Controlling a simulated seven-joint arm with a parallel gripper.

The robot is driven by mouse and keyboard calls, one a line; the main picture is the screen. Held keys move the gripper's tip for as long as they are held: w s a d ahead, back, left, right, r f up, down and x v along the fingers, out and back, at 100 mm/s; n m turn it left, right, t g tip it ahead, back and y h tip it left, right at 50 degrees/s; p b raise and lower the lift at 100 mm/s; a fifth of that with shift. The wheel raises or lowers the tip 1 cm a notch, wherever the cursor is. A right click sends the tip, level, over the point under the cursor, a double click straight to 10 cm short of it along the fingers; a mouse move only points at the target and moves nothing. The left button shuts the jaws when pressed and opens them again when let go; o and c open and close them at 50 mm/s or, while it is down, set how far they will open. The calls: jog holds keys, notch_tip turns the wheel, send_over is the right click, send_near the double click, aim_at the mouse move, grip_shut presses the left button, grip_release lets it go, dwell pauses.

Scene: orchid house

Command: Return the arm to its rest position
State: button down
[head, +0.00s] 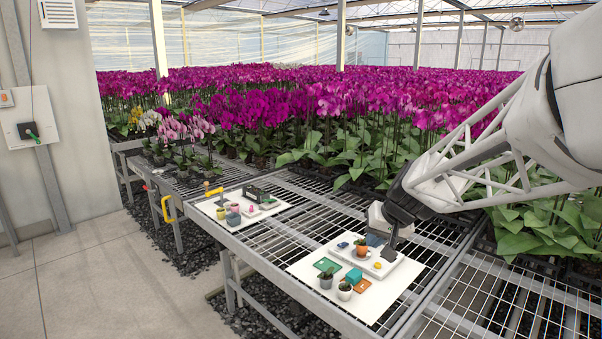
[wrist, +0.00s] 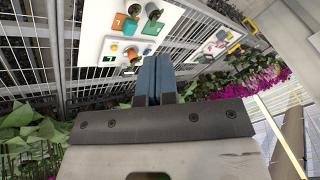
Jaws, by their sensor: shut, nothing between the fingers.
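I cannot tell how far the fingertips are above the tray.
A second board (head: 225,218) holds more items. Orchids (head: 300,105) fill the back.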

jog(key=s+d+g+h, duration=0.1)
jog(key=s+h, duration=0.3)
jog(key=s, duration=2.7)
jog(key=shift+f+n+g, duration=0.15)
jog(key=shift+n+g, duration=0.15)
jog(key=shift+g, duration=0.2)
